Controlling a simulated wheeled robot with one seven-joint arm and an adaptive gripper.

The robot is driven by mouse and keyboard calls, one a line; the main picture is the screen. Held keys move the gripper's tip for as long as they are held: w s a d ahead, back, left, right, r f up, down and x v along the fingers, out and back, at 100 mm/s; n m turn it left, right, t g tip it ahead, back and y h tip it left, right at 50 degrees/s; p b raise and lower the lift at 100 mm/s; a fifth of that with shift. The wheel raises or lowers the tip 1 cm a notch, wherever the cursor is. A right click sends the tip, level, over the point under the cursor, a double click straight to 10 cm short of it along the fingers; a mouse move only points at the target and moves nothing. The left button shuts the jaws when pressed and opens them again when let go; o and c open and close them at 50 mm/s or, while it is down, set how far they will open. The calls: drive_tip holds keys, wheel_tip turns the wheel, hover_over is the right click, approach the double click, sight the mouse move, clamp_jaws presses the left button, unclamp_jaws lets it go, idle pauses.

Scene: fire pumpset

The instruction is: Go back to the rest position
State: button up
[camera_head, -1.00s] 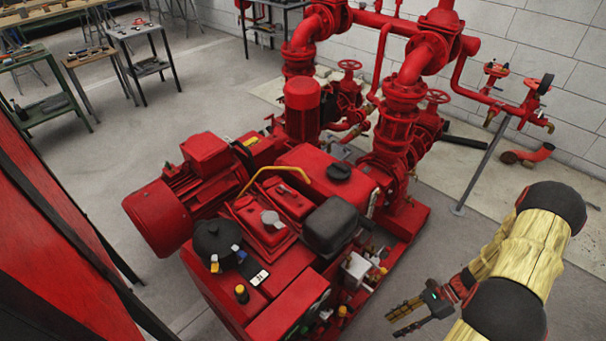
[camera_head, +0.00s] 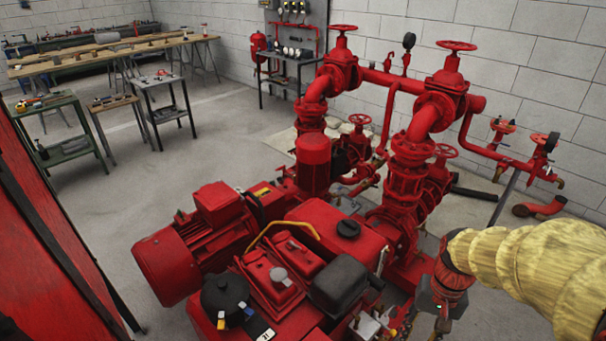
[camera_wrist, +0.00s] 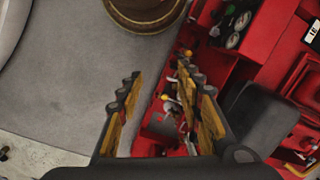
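My arm, in a yellowish cover, reaches in from the right edge of the head view. My gripper (camera_head: 438,300) hangs at its end, beside the right side of the red pumpset engine (camera_head: 325,228). Its fingers are hard to make out there. In the wrist view the two fingers of my gripper (camera_wrist: 160,85) are spread apart with nothing between them. Behind them show grey floor and red pumpset parts with small yellow-topped fittings. The black box (camera_wrist: 258,122) on the engine lies right of the fingers.
Red pipes with valve handwheels (camera_head: 456,45) rise behind the engine. A red motor (camera_head: 190,250) is at its left. Work tables (camera_head: 165,112) stand at the back left. A red panel (camera_head: 50,235) fills the left edge. Grey floor (camera_head: 105,205) is clear between tables and pumpset.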

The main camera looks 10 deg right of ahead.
drive_tip(key=s+a+r+n+t+p, duration=0.1)
drive_tip(key=a+r+n+t, duration=0.1)
drive_tip(key=a+r, duration=0.4)
drive_tip(key=s+a+r+n+t+h+p, duration=0.1)
drive_tip(key=a+r+n+t, duration=0.2)
drive_tip(key=r, duration=1)
drive_tip(key=a+t, duration=0.1)
drive_tip(key=a, duration=0.2)
drive_tip(key=shift+s, duration=0.35)
drive_tip(key=shift+r, duration=0.1)
